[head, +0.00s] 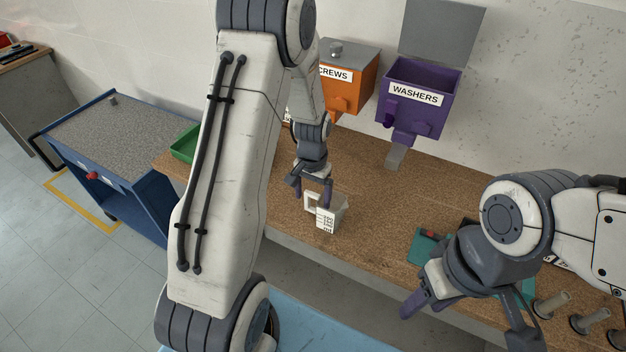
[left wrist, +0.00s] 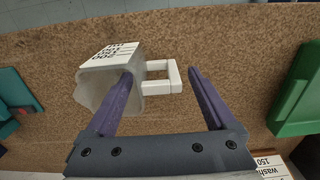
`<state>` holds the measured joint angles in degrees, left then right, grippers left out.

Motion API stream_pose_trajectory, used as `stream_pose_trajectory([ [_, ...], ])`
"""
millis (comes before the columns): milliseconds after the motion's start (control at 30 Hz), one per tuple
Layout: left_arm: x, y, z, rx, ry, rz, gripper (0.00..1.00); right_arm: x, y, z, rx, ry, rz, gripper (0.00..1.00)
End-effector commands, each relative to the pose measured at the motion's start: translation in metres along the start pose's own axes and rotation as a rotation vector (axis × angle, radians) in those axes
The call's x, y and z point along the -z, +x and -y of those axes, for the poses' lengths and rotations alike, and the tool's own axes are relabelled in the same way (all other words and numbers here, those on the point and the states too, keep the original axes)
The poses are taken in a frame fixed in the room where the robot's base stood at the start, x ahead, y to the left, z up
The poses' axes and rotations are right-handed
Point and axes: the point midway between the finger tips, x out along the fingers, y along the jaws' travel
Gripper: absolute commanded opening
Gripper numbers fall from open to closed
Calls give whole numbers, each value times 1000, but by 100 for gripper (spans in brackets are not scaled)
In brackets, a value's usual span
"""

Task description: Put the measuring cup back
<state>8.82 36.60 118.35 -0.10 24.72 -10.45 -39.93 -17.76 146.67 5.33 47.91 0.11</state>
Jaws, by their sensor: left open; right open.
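The measuring cup (head: 329,219) is whitish and translucent, with a white scale label, and stands on the brown workbench. Its square white handle points left in the head view. In the left wrist view the cup (left wrist: 108,84) is at upper left, with its handle (left wrist: 160,86) between my fingers. My left gripper (head: 311,197) is open just above the handle. One finger overlaps the cup body; I cannot tell whether it touches. My right gripper (head: 466,318) is open and empty, in front of the bench at lower right.
An orange SCREWS bin (head: 357,77) and an open purple WASHERS bin (head: 424,98) hang on the wall behind. A green tray (head: 185,144) lies at the bench's left end. A blue cart (head: 118,124) stands left.

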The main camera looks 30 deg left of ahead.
Motion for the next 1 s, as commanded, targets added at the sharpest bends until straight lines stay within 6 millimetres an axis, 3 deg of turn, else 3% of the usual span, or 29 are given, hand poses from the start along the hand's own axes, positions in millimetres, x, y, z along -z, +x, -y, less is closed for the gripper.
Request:
stream_pose_trajectory([
  [300, 1, -67, 0, 1, 0, -6, 89, -1, 16, -1, 0, -1, 0, 50],
  [567, -1, -95, -5, 0, 9, -3, 89, -1, 19, -1, 0, -1, 0, 50],
  [667, -11, -109, -34, -5, 61, -9, 89, -1, 19, -1, 0, -1, 0, 50],
  [767, -39, -128, -87, -18, 165, -20, 89, -1, 19, -1, 0, -1, 0, 50],
  [900, -108, -150, -157, -43, 343, -28, 89, -1, 19, -1, 0, -1, 0, 50],
  [1000, -158, -157, -185, -62, 455, -32, 89, -1, 19, -1, 0, -1, 0, 50],
])
